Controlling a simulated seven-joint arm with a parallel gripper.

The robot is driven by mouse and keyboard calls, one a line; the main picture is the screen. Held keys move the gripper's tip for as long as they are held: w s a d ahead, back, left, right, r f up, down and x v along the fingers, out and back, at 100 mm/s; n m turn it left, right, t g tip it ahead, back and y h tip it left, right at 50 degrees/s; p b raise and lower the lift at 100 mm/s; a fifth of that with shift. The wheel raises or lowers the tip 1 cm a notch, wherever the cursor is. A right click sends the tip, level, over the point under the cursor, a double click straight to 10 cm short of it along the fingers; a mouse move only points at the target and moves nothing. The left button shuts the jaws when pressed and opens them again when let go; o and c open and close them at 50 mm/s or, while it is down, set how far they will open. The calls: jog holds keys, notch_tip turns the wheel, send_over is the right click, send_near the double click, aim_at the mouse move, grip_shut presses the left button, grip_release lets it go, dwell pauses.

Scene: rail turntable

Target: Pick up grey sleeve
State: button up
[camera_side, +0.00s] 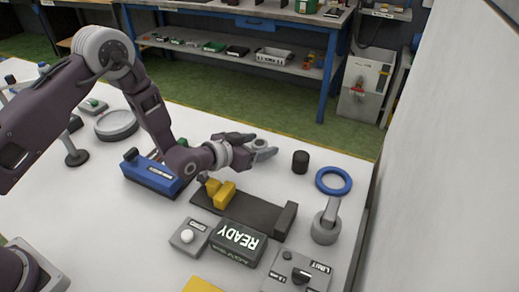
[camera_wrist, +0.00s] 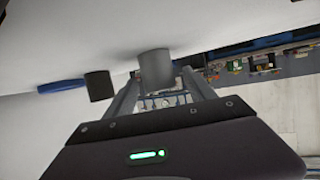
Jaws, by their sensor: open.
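The grey sleeve (camera_side: 260,144) is a short light grey cylinder on the white table, partly hidden by my gripper in the side view. It also shows in the wrist view (camera_wrist: 155,66), at the far end of the fingers. My gripper (camera_side: 256,147) is open and held low and nearly level over the table. In the wrist view, its fingers (camera_wrist: 160,80) lie to either side of the sleeve. I cannot tell whether either finger touches it.
A black cylinder (camera_side: 300,161) and a blue ring (camera_side: 333,181) stand to the right of the sleeve. A dark rail with a yellow block (camera_side: 224,193) and a READY display (camera_side: 238,240) lie in front. A blue block (camera_side: 151,175) is beside my wrist.

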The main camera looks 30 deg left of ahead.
grip_shut()
jog(key=shift+r, duration=0.1)
dwell(0.3)
